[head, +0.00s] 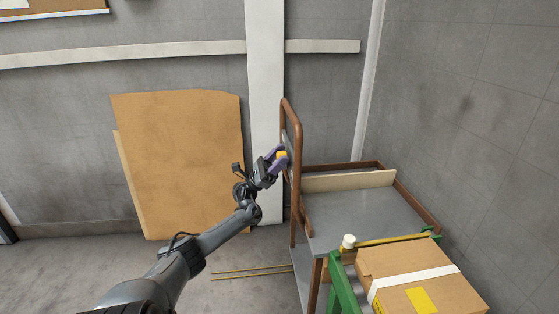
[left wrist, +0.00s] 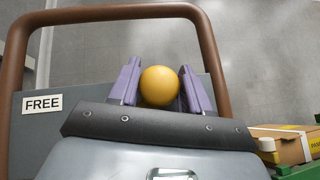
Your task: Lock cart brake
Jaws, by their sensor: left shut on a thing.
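The cart (head: 360,215) has a grey deck and a tall brown tube handle (head: 299,125) at its left end. The handle also arches across the left wrist view (left wrist: 120,13). My left gripper (head: 279,157) is at the handle end, with its purple fingers on both sides of a yellow ball knob (left wrist: 160,86) and shut on it. A grey panel in the left wrist view carries a white label reading "FREE" (left wrist: 42,104), left of the knob. The knob's stem and the rest of the panel are hidden by my gripper. My right gripper is not in view.
A cardboard box (head: 420,280) with white tape sits by a green frame (head: 342,285) at front right. A brown board (head: 185,165) leans on the grey wall. Thin rods (head: 250,272) lie on the floor left of the cart.

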